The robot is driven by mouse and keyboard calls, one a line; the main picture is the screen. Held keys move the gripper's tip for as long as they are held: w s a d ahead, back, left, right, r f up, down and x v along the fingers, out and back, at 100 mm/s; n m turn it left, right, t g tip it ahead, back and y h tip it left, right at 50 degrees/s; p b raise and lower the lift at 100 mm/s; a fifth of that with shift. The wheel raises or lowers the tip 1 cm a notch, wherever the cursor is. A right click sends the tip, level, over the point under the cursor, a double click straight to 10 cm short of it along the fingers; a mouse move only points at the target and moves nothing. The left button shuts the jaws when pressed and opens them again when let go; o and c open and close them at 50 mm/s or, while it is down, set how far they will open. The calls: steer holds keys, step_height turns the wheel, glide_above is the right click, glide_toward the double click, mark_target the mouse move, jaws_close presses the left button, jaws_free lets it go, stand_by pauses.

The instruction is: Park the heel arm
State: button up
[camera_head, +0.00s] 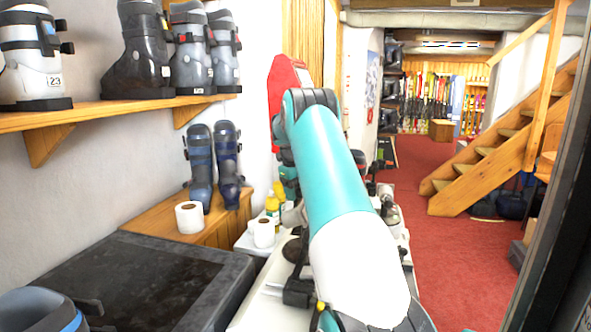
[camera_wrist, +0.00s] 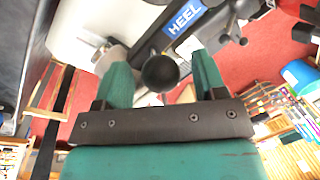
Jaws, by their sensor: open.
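The heel arm (camera_wrist: 150,45) is a dark bar with a blue "HEEL" label (camera_wrist: 184,17) in the wrist view. A round black ball knob (camera_wrist: 160,73) sits at the near end of the bar. My gripper (camera_wrist: 160,62) shows two green fingers, spread apart, one on each side of the knob. The knob appears between the fingertips in the picture; I see no finger closed on it, and the depth between them is hard to judge. In the head view my own arm covers most of the bench (camera_head: 254,312) and hides the gripper.
A dark-topped stand (camera_head: 150,275) is left of the bench. Paper rolls (camera_head: 190,217) and yellow bottles (camera_head: 272,205) stand near the bench's left side. Ski boots (camera_head: 200,165) stand on a wooden ledge. Red carpet (camera_head: 450,250) is open to the right, before wooden stairs.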

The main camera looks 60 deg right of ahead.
steer(key=a+r+p, duration=0.1)
steer(key=r+p, duration=0.1)
steer(key=r, duration=0.6)
steer(key=w+a+r+p, duration=0.1)
steer(key=a+r+p, duration=0.1)
steer(key=r, duration=0.6)
steer(key=shift+p, duration=0.4)
steer(key=w+a+r+n+t+b, duration=0.1)
steer(key=w+a+n, duration=0.2)
steer(key=a+n, duration=0.5)
steer(key=w+a+n, duration=0.3)
steer(key=a+n, duration=0.4)
steer(key=a, duration=0.3)
steer(key=s+a+f+n+t, duration=0.1)
steer(key=s+a+n, duration=0.1)
steer(key=a+n, duration=1.15)
steer(key=s+a+f+n+y+b, duration=0.1)
steer(key=s+a+f+n+y, duration=0.2)
steer(key=s+a+n, duration=0.6)
steer(key=s+a+f+n+g+y+b, duration=0.1)
steer(key=s+a+f+n+y, duration=0.2)
steer(key=s+a+n, duration=0.6)
steer(key=s+a+f, duration=0.1)
steer(key=s+a, duration=0.5)
steer(key=a, duration=0.2)
steer(key=shift+s+a, duration=0.4)
